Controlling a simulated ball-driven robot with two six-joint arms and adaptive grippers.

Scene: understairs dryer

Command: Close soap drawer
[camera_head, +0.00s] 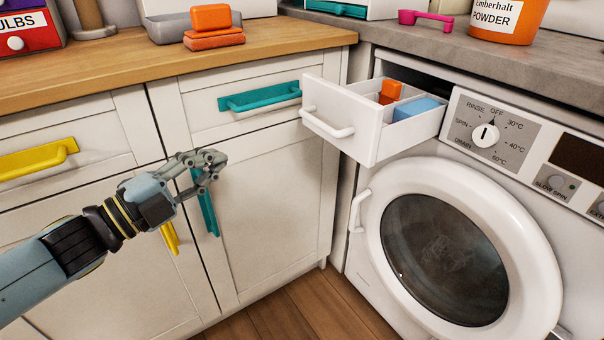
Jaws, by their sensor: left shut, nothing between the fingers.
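The soap drawer (345,136) is white with a white bar handle on its front. It is pulled out of the upper left of the washing machine (359,270). Inside it are an orange block (390,90) and a blue piece (415,108) in separate compartments. My left gripper (217,163) is shut and empty. It is in front of the white cabinet doors, to the left of the drawer and lower in the picture, apart from it. My right gripper is not in view.
A wooden worktop (130,60) runs above cabinets with yellow and teal handles (258,97). The machine's round door (445,245) is shut below the drawer. A dial (485,134) is to the drawer's right. An orange powder tub (508,22) stands on the grey top.

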